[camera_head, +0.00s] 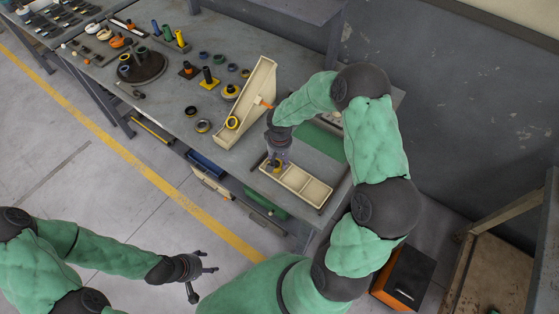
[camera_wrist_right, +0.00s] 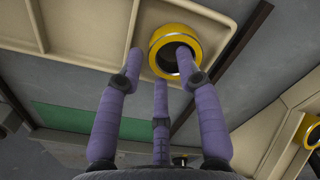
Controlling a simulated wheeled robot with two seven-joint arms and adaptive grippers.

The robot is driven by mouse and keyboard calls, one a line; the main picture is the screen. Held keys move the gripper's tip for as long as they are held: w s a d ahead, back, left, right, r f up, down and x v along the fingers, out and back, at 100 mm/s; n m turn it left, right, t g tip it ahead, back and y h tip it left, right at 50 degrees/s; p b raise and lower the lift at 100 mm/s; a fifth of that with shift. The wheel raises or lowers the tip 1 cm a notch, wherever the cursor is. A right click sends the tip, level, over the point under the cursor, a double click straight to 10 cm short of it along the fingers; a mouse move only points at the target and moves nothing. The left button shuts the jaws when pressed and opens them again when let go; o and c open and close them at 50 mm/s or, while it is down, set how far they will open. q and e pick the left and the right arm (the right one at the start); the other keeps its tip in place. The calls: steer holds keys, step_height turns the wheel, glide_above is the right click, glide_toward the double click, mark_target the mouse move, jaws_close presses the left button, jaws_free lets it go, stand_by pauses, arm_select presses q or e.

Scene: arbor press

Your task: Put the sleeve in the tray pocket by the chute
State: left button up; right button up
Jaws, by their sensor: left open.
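The sleeve, a short yellow ring with a dark bore (camera_wrist_right: 174,50), shows past the fingertips of my right gripper (camera_wrist_right: 160,68) in the right wrist view. It is at the cream tray (camera_wrist_right: 90,28), close to a divider; whether it rests fully in a pocket is unclear. My right gripper's three fingers are spread; one overlaps the bore, and a gap shows beside the left one. In the head view the right gripper (camera_head: 277,158) is over the tray's chute-side end (camera_head: 318,199), partly hiding the sleeve. My left gripper (camera_head: 195,272) is open and empty, off the bench.
The cream chute (camera_head: 262,82) stands beside the tray, with another yellow ring (camera_head: 232,122) at its lower end. Rings and posts stand left of it, near a dark round stand (camera_head: 142,66). A green mat (camera_head: 322,142) lies behind the tray. The tray's far pockets look empty.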

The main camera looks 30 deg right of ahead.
arm_select(q)
steer(key=shift+r+p, duration=0.55)
arm_select(e)
step_height(320, 180, up, 11)
steer(key=shift+r, duration=0.15)
arm_select(q)
steer(key=shift+s, duration=0.1)
arm_select(e)
steer(key=shift+s, duration=0.1)
stand_by(1.0)
